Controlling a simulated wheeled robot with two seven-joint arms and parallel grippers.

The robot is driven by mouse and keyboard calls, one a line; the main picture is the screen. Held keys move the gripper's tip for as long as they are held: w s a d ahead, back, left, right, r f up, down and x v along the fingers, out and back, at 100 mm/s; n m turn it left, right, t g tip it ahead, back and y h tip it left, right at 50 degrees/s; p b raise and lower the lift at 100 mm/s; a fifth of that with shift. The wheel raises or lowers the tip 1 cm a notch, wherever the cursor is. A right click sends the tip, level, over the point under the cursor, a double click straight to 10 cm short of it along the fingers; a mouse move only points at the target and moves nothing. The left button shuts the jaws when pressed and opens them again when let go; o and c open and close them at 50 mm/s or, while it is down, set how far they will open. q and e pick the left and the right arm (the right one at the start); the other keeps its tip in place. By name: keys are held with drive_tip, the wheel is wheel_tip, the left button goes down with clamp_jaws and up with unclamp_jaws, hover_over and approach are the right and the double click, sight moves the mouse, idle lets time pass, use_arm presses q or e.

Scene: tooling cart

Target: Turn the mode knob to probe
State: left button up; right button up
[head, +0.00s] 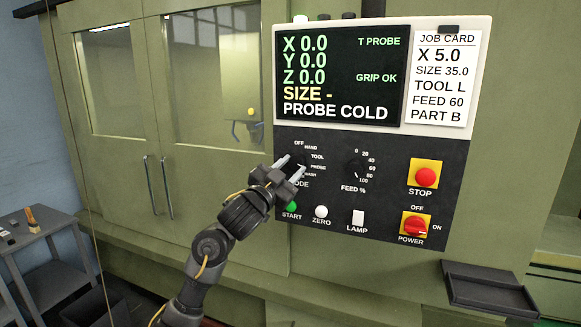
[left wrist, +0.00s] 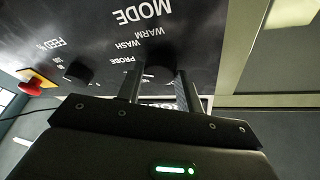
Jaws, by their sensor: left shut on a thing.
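The mode knob is a small dark round knob on the black control panel (head: 330,215). In the left wrist view the knob (left wrist: 160,72) sits between my two fingers, with MODE, WARM, WASH and PROBE printed around it upside down. My left gripper (head: 292,166) is at the knob with one finger on each side, shut on it. In the head view the labels OFF, HAND, TOOL, PROBE and WASH show beside it. The fingers hide much of the knob, and I cannot tell where its pointer stands. My right gripper is not in view.
The screen (head: 340,70) reads T PROBE, GRIP OK, SIZE - and PROBE COLD. The feed knob (head: 358,170) is close to the right. A green start button (head: 291,206) and a white zero button (head: 321,212) lie below. The red stop button (head: 425,177) and power switch (head: 414,226) are farther right.

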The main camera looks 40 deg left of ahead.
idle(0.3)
use_arm(q)
drive_tip(key=o, duration=1)
drive_tip(key=shift+s+f, duration=0.15)
drive_tip(key=shift+s, duration=0.05)
drive_tip(key=b+v, duration=0.3)
drive_tip(key=v, duration=0.7)
drive_tip(key=shift+s, duration=0.15)
